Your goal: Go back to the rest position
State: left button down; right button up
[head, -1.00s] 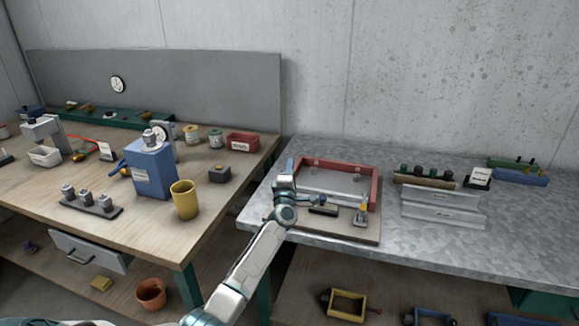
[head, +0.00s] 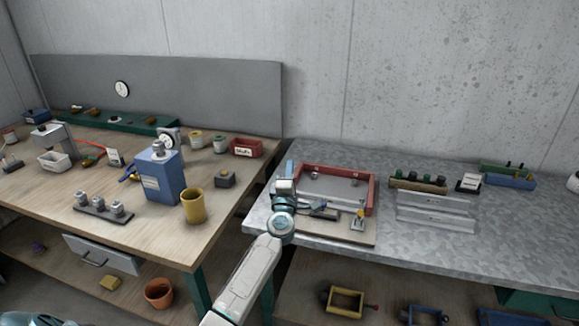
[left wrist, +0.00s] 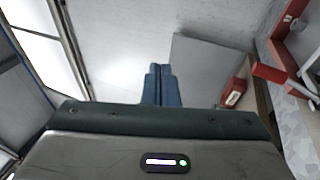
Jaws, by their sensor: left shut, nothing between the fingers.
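My left gripper (head: 289,167) is in front of the left side of a red-walled fixture on the metal table, with its blue fingers pointing up and away. The left wrist view shows the two blue fingers (left wrist: 160,84) side by side and closed, with nothing between them. My left arm comes up from the bottom of the head view and covers part of the fixture's near left corner. The red wall (head: 371,196) also shows at the right of the left wrist view (left wrist: 277,72). My right gripper is not in view.
The wooden bench at left holds a blue canister (head: 160,180), a yellow cup (head: 193,206) and a red bin (head: 246,147). The metal table (head: 480,232) has bare room at right front. A clear stepped stand (head: 436,214) is right of the fixture. A shelf runs below.

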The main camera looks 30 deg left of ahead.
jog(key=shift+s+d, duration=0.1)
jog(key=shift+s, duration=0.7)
